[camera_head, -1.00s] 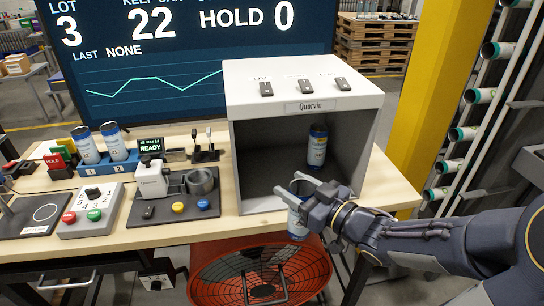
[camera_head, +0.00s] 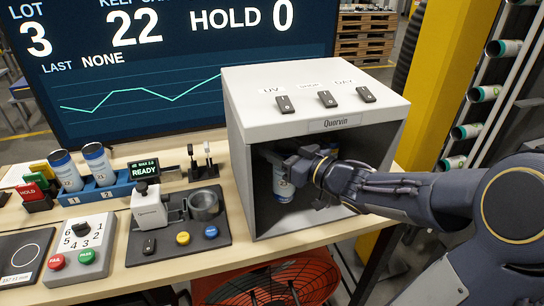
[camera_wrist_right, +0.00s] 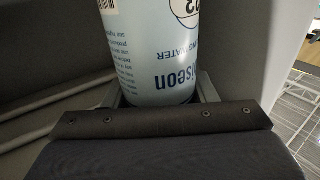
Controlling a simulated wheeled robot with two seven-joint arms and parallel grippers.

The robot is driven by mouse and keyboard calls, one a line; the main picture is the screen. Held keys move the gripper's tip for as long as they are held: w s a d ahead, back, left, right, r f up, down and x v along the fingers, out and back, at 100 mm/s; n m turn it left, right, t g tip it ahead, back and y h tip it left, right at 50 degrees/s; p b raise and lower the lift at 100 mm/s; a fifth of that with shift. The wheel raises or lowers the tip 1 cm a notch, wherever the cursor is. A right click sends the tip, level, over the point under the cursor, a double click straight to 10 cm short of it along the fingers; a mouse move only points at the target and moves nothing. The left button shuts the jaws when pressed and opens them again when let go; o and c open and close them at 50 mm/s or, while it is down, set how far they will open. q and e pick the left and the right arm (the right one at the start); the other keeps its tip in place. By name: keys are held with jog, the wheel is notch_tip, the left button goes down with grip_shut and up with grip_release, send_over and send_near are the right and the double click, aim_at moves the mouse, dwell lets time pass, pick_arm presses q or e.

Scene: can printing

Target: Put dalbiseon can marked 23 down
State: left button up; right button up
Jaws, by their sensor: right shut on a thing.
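My right gripper (camera_head: 297,158) is inside the grey Quorvin booth (camera_head: 238,170), shut on the dalbiseon can (camera_head: 284,183). The can is pale blue and white and looks upright near the booth's left inner wall. In the right wrist view the can (camera_wrist_right: 150,60) stands between the finger ends, with "seon" and part of a "23" mark showing on its label. Its top is cut off there, and I cannot tell whether its base touches the booth floor. My left gripper is not in view.
The booth top carries several switches. To its left are a dark mat (camera_head: 140,240) with a gauge and ring, a button box (camera_head: 82,247), and a blue rack (camera_head: 105,190) with two cans. A red fan (camera_head: 280,285) is below the table edge. A yellow post (camera_head: 450,80) stands right.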

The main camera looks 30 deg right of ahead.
jog(key=w+d, duration=0.1)
jog(key=w, duration=0.5)
notch_tip(320, 180, down, 7)
jog(key=shift+d+p, duration=0.25)
jog(key=shift+p, duration=0.1)
jog(key=shift+w, duration=0.1)
jog(key=shift+f, duration=0.2)
jog(key=o, duration=1.2)
jog(key=shift+o, duration=0.2)
